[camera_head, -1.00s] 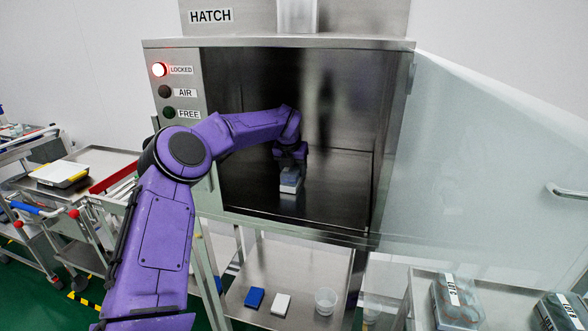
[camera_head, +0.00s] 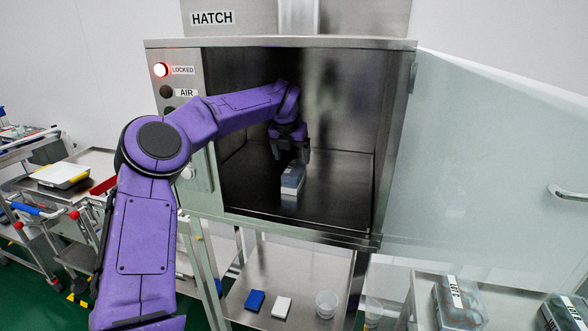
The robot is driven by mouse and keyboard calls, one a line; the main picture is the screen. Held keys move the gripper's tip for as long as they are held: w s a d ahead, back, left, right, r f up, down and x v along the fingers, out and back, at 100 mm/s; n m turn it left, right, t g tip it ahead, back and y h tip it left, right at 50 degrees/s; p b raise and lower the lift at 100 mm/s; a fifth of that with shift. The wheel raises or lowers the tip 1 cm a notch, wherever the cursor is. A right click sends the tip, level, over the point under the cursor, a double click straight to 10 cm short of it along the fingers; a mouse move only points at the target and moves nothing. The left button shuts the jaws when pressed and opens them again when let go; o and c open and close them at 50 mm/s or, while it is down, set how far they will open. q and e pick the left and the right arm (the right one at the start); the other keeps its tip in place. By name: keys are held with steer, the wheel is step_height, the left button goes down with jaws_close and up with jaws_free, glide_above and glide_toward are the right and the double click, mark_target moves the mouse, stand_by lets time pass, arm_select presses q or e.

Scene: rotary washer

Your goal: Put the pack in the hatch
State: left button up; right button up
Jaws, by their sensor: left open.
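The hatch (camera_head: 340,190) is a steel chamber with its glass door (camera_head: 490,160) swung open to the right. A small pack (camera_head: 291,181), grey-blue on top with a white front, rests on the hatch floor. My left arm reaches in through the opening. My left gripper (camera_head: 290,156) is open just above and behind the pack, with its fingers pointing down. Whether a finger still touches the pack cannot be told. My right gripper is not in view.
The red LOCKED lamp (camera_head: 161,69) is lit on the hatch's left panel. A lower shelf (camera_head: 300,262) holds a blue block (camera_head: 255,300), a white block (camera_head: 281,307) and a clear cup (camera_head: 326,303). Other packs (camera_head: 458,303) stand at lower right. A cart (camera_head: 70,170) stands at left.

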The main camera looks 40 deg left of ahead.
arm_select(q)
steer(key=shift+v, duration=2.3)
